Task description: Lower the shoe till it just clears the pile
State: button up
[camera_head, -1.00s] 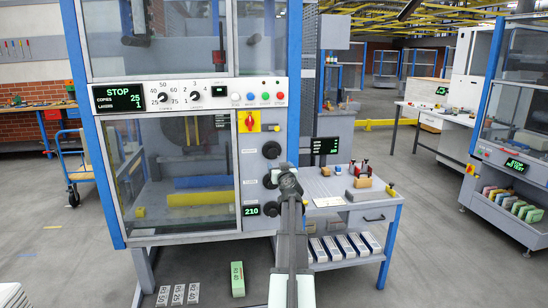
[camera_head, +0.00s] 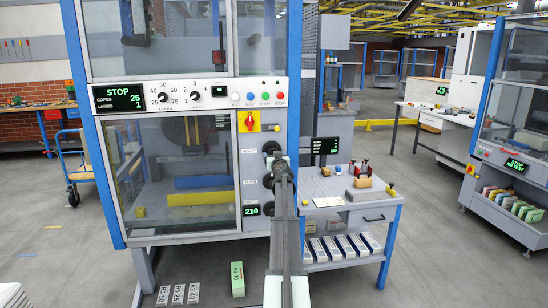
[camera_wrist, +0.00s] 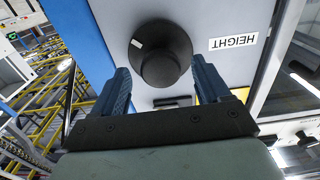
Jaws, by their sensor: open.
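The machine's window (camera_head: 180,150) shows a blue bar (camera_head: 203,182) and a yellow bar (camera_head: 200,198) inside. Grey parts sit above them; I cannot tell which is the shoe, and no pile is clear. A black knob (camera_wrist: 160,55) fills the middle of the wrist view, beside an upside-down HEIGHT label (camera_wrist: 233,43). My gripper (camera_wrist: 161,68) is open, one finger on each side of the knob, with gaps visible. I cannot tell how deep the fingers reach. A display (camera_head: 252,210) reads 210.
A red switch on a yellow plate (camera_head: 249,121) sits above left of the top knob. A side table (camera_head: 340,188) with small tools stands right of my arm. A green block (camera_head: 237,279) lies on the floor.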

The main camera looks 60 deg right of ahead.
jog(key=shift+w+d, duration=0.25)
jog(key=c, duration=1)
